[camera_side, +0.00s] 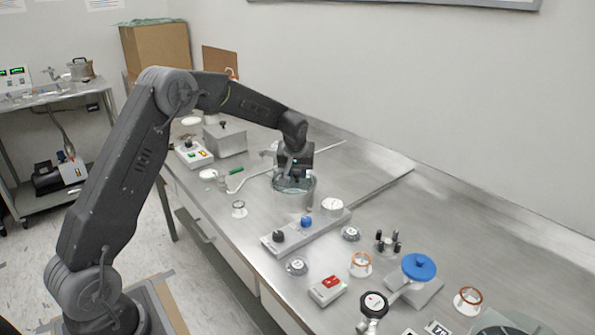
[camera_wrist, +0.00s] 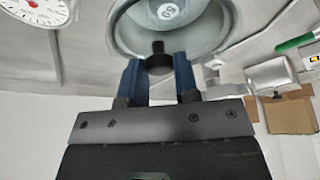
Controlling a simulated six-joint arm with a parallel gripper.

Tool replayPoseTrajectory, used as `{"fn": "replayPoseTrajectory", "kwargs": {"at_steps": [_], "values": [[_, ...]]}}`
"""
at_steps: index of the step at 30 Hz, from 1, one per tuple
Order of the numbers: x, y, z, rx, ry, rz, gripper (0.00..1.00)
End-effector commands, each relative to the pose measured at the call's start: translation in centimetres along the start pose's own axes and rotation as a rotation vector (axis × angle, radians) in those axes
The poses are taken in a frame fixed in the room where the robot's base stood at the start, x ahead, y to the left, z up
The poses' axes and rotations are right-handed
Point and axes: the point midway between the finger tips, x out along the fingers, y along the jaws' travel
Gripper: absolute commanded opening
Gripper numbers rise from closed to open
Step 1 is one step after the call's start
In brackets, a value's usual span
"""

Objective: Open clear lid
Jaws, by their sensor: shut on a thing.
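The clear lid (camera_wrist: 224,48) is a see-through round cover with a small dark knob (camera_wrist: 158,60), seen in the wrist view. My gripper (camera_wrist: 158,66) has its two blue fingers on either side of this knob and is shut on it. Through the lid I see a pale disc with a dark mark inside the round glass vessel (camera_wrist: 122,35). In the side view, my gripper (camera_side: 294,174) points down over the glass vessel (camera_side: 296,187) on the steel bench. I cannot tell whether the lid rests on the rim or is slightly raised.
A panel with black and blue knobs (camera_side: 305,235) lies in front of the vessel. A metal box (camera_side: 224,139) and a control box (camera_side: 193,154) stand at the back left. A blue-topped part (camera_side: 418,267) and several small rings stand nearer.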

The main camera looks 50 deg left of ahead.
Motion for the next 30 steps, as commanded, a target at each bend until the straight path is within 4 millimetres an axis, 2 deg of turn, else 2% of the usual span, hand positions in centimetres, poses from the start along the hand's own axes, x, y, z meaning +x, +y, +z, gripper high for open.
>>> {"fn": "replayPoseTrajectory", "kwargs": {"at_steps": [11, 21, 30], "values": [[-0.5, -1.6, 1.1, 0.158, 0.001, 0.066, 0.0], [-1.0, -4.7, 2.4, 0.432, 0.0, 0.183, 0.0], [-1.1, -7.7, 2.7, 0.684, -0.001, 0.288, 0.0]]}}
